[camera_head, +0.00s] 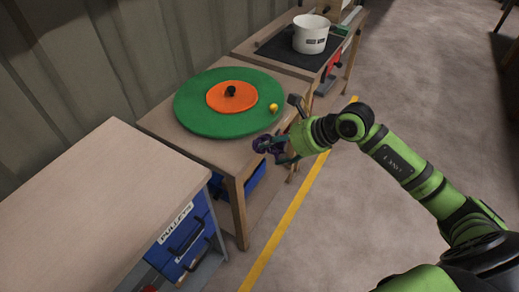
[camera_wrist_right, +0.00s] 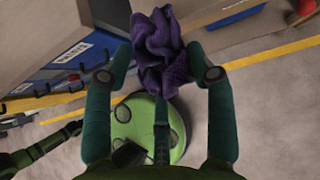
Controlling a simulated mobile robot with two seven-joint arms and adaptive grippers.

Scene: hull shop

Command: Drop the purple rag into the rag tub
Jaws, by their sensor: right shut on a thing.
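My right gripper (camera_head: 273,149) is shut on the crumpled purple rag (camera_head: 262,145), holding it in the air beside the front edge of the middle table. In the right wrist view the rag (camera_wrist_right: 160,52) hangs between the fingers of the right gripper (camera_wrist_right: 160,60). A blue container (camera_head: 254,180) shows partly below the middle table's top, behind the gripper; I cannot tell whether it is the rag tub. My left gripper does not show clearly in either view.
The middle table (camera_head: 160,122) bears a green disc (camera_head: 190,110) with an orange centre (camera_head: 218,99) and a small yellow ball (camera_head: 273,107). A bare bench (camera_head: 80,210) with blue drawers (camera_head: 180,235) stands nearer. A white pot (camera_head: 310,34) stands farther back. The floor right of the yellow line is clear.

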